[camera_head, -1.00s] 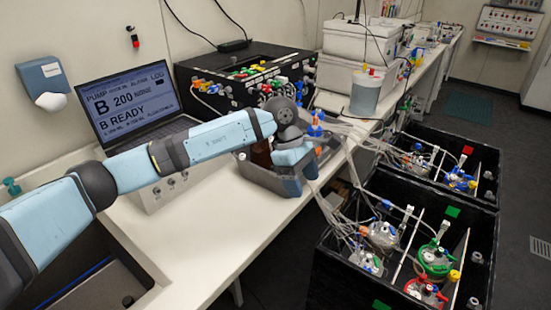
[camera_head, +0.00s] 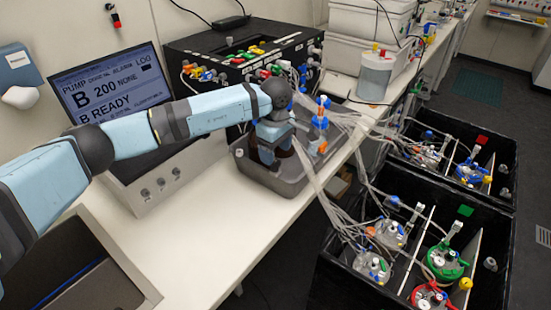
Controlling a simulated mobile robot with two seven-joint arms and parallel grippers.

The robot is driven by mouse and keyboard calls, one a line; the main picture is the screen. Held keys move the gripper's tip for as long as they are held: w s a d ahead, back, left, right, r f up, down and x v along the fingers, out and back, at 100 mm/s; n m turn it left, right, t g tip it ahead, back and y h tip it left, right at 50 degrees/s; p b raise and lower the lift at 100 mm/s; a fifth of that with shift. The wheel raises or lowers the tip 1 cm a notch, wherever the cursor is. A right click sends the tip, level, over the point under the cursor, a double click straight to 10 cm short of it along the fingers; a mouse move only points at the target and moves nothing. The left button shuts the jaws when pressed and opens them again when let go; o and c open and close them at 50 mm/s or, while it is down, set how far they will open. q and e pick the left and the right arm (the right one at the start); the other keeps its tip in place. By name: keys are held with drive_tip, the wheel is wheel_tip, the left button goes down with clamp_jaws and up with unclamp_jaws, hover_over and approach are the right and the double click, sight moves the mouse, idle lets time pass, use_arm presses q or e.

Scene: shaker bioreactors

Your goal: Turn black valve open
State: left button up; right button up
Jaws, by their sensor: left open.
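My left arm reaches in from the left over the white bench. My left gripper (camera_head: 275,148) is at the grey tray (camera_head: 256,178), among the bottles and tubes there. It is open, but its fingertips are hard to make out against the dark bottles. A bottle with blue fittings (camera_head: 319,122) stands just right of it. Behind the arm is a black box (camera_head: 210,47) with several coloured valves on top and along its front. I cannot clearly pick out a black valve; it may be hidden by my wrist or too small. My right gripper is not in view.
A pump unit with a screen (camera_head: 110,92) stands at the bench's left. Two black crates (camera_head: 340,265) with capped vessels stand on the floor at right, joined to the tray area by many clear tubes. A clear container (camera_head: 372,78) stands behind. The bench front (camera_head: 205,235) is bare.

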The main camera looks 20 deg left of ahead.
sight(276, 163)
use_arm(q)
drive_tip(key=shift+f+p, duration=0.3)
drive_tip(key=shift+f, duration=1.9)
drive_tip(key=shift+c, duration=0.2)
drive_tip(key=c, duration=0.9)
